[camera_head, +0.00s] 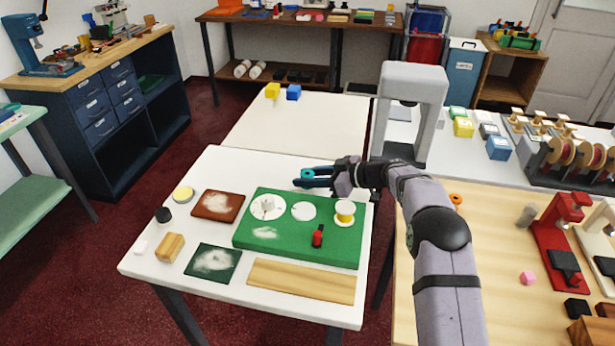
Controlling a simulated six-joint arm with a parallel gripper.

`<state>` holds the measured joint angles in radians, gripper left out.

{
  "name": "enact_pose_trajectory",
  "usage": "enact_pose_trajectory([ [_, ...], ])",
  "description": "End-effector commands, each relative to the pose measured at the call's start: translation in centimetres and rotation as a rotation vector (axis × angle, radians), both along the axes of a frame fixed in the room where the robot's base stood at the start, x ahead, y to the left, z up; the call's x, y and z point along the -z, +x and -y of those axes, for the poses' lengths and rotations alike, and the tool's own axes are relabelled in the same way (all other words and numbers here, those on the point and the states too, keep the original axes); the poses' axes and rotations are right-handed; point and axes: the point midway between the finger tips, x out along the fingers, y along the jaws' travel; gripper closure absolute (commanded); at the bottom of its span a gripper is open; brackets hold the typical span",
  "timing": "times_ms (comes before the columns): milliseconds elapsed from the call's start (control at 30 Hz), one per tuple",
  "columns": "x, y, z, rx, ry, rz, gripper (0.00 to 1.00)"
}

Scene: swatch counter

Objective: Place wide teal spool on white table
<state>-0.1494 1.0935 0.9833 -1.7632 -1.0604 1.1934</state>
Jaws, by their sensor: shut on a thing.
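My gripper (304,179) is over the back edge of the near white table (225,165), left of my arm's wrist. It is shut on a small teal thing (308,171), which looks like the wide teal spool; the fingers hide part of it. I cannot tell how high it is above the table. A second white table (290,125) stands behind the near one, with a yellow block (272,90) and a blue block (294,92) at its back.
A green board (340,252) with white discs, a yellow-white spool (345,212) and a red bottle (318,236) lies on the near table. A grey arch (432,85) stands right of my gripper. The second table's front is clear.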

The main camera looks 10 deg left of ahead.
Motion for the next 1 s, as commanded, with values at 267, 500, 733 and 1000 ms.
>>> enact_pose_trajectory([
  [267,0.2,0.0,0.0,0.0,0.0,0.0,0.94],
  [500,0.2,0.0,0.0,0.0,0.0,0.001,0.51],
  [733,0.0,0.0,0.0,0.0,0.001,0.001,0.51],
  [1000,-1.1,-0.4,2.3,0.003,0.001,0.001,0.51],
])
